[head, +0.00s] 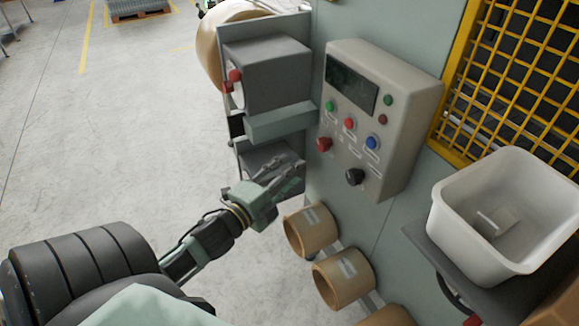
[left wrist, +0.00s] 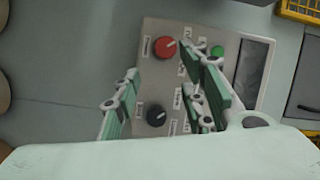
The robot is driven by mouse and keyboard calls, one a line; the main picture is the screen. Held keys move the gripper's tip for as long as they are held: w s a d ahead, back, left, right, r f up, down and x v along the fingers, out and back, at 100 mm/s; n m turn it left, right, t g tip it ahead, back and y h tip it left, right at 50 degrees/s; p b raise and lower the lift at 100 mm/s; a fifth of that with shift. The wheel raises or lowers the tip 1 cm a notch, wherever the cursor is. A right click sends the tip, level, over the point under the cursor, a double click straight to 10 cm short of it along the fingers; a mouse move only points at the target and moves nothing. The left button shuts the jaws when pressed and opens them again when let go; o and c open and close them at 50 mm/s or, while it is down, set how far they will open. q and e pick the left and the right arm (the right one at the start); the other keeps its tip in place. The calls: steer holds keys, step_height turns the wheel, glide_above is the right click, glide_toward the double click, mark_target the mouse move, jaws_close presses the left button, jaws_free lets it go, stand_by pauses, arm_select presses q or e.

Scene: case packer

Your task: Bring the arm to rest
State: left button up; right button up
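My left arm comes in from the lower left of the head view, and its gripper (head: 285,172) is raised beside the machine, left of and below the control box (head: 398,75). In the left wrist view, the green finger pads of this gripper (left wrist: 165,92) stand apart with nothing between them. Beyond them is the face of the control box (left wrist: 152,70), with a red knob (left wrist: 165,47), a black knob (left wrist: 155,115) and a green button (left wrist: 217,51). The gripper appears clear of the box. My right gripper is not in view.
A grey unit (head: 265,75) is mounted on the machine behind the gripper. Brown tape rolls (head: 310,230) sit below it. A white bin (head: 460,230) stands at the right, beside a yellow mesh guard (head: 510,70). The floor (head: 130,130) at the left is open.

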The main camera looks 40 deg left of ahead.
arm_select(q)
steer(key=shift+s+f, duration=0.1)
stand_by(0.5)
steer(key=s+f+n+g+y+b, duration=0.1)
steer(key=s+f+n+g+b, duration=0.15)
steer(key=f, duration=1.15)
steer(key=s+f+n+g+b, duration=0.2)
steer(key=s+f+n+g, duration=0.15)
steer(key=f, duration=0.95)
steer(key=s+f+n+g+y+b, duration=0.15)
steer(key=s+f, duration=0.25)
steer(key=f, duration=1)
steer(key=s+d+f+n+g+b, duration=0.1)
steer(key=s+d+f+g+b, duration=0.1)
steer(key=s+f, duration=0.7)
steer(key=s+d+f+n+g+h+b, duration=0.1)
steer(key=s+d+f+g, duration=0.3)
steer(key=s+f, duration=0.6)
steer(key=s+d+f+n+g+h+b, duration=0.1)
steer(key=s+d+f+n+g+b, duration=0.2)
steer(key=s+d+f, duration=0.4)
steer(key=s+f, duration=0.2)
steer(key=s, duration=0.1)
steer(key=shift+s+f+b, duration=0.15)
steer(key=shift+s+b, duration=0.25)
steer(key=shift+n, duration=0.25)
